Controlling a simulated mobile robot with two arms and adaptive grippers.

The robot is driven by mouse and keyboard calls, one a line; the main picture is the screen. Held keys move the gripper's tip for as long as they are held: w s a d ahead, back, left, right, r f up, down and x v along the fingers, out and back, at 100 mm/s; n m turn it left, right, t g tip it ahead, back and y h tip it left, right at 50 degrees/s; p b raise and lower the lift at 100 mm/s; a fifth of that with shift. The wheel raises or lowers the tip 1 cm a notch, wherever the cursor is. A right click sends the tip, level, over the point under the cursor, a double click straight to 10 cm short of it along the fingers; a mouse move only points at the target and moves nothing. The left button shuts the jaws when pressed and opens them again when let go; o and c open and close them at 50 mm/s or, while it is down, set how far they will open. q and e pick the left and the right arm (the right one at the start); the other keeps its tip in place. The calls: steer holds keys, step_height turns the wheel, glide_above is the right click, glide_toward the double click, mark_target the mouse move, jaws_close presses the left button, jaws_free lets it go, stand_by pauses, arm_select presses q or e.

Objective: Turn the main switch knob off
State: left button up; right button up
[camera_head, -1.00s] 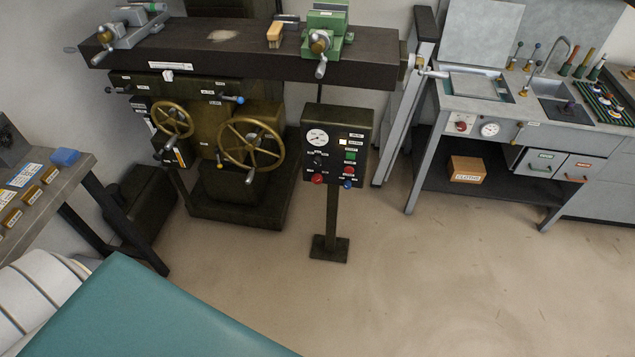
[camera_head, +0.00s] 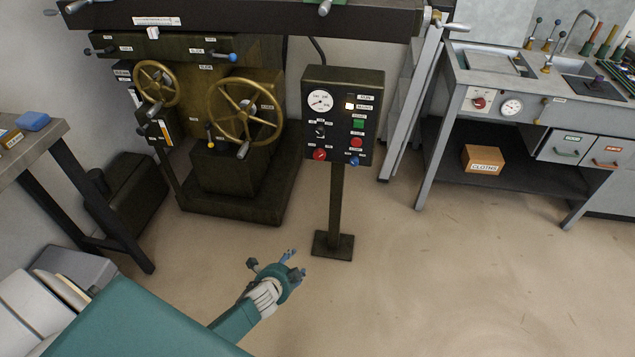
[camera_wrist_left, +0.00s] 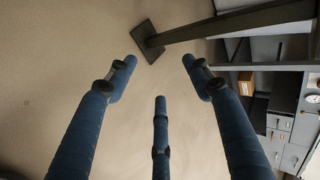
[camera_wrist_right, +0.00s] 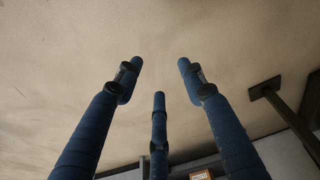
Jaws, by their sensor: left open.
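A dark control box (camera_head: 345,90) stands on a post in front of the machine. Its face holds a dial, a green button (camera_head: 358,124), a red button (camera_head: 356,143), a dark knob (camera_head: 320,132), a red knob (camera_head: 319,154) and a blue knob (camera_head: 353,160). The labels are too small to read, so I cannot tell which knob is the main switch. My left gripper (camera_head: 289,264) is open and empty, below the box and apart from it. My right gripper (camera_wrist_right: 160,80) shows only in its own wrist view, fingers spread and empty over bare floor.
The post's square foot (camera_head: 333,244) rests on the floor. A machine with brass handwheels (camera_head: 246,111) stands left of the box. A grey bench (camera_head: 480,90) with another red knob (camera_head: 479,103) stands to the right. The floor in front is clear.

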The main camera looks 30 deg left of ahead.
arm_select(q)
steer(key=w+a+r+m+t+b, duration=0.2)
steer(key=w+r+m+t+b, duration=0.15)
steer(key=w+b, duration=0.45)
steer(key=m+t+y+b, duration=0.1)
steer(key=m+t+b, duration=0.4)
steer(key=m+b, duration=0.2)
glide_toward(319, 157)
steer(key=w, duration=0.2)
steer(key=w+b, duration=0.1)
steer(key=w, duration=0.1)
steer(key=w+a+b, duration=0.1)
steer(key=w, duration=0.1)
steer(key=shift+w+r, duration=0.15)
steer(key=shift+w, duration=0.1)
steer(key=shift+w+a+b, duration=0.15)
steer(key=shift+w+b, duration=0.2)
steer(key=shift+w, duration=0.75)
arm_select(e)
steer(key=w+a+r+t, duration=0.1)
steer(key=w+r+t, duration=0.1)
steer(key=w+r, duration=0.3)
steer(key=shift+w+r+t, duration=0.2)
steer(key=shift+r+t, duration=0.2)
steer(key=shift+r, duration=0.1)
arm_select(q)
steer(key=c, duration=1.1)
